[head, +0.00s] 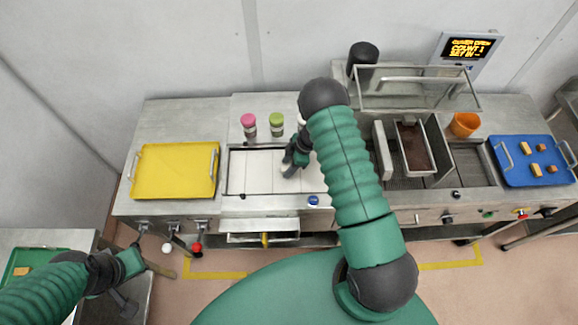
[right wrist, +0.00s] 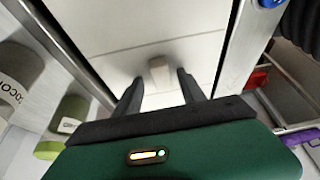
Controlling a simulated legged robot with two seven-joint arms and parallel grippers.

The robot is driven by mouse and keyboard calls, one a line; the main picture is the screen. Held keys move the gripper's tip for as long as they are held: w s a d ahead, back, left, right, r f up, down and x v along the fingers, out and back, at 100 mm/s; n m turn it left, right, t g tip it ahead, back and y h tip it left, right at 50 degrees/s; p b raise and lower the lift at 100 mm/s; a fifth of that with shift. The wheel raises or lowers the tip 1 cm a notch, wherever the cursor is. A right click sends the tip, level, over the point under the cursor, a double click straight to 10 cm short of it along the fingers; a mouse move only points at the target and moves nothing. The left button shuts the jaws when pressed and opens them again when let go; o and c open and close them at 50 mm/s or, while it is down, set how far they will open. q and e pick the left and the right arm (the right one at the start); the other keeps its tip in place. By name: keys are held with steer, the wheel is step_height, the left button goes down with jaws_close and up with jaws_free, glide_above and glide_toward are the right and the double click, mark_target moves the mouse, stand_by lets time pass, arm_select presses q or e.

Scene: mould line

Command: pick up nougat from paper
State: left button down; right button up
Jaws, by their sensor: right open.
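In the right wrist view a small pale block, seemingly the nougat (right wrist: 159,68), lies on the white paper (right wrist: 125,25). My right gripper (right wrist: 157,85) is open, with one dark finger on each side of the block's near end. I cannot tell if the fingers touch it. In the head view my right gripper (head: 288,170) is low over the white paper (head: 257,172) in the middle of the bench, and the block is not clearly visible there. My left gripper (head: 134,262) is at the lower left, away from the paper; its jaws are unclear.
A yellow tray (head: 175,171) is left of the paper. Pink-capped (head: 248,124) and green-capped (head: 277,124) jars stand behind it. Right are a dark chocolate-coloured basin (head: 414,146), an orange cup (head: 464,124) and a blue tray (head: 528,172) with several tan pieces.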

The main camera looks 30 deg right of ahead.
steer(key=shift+a, duration=0.55)
steer(key=c, duration=0.9)
steer(key=shift+d, duration=0.35)
jaws_close()
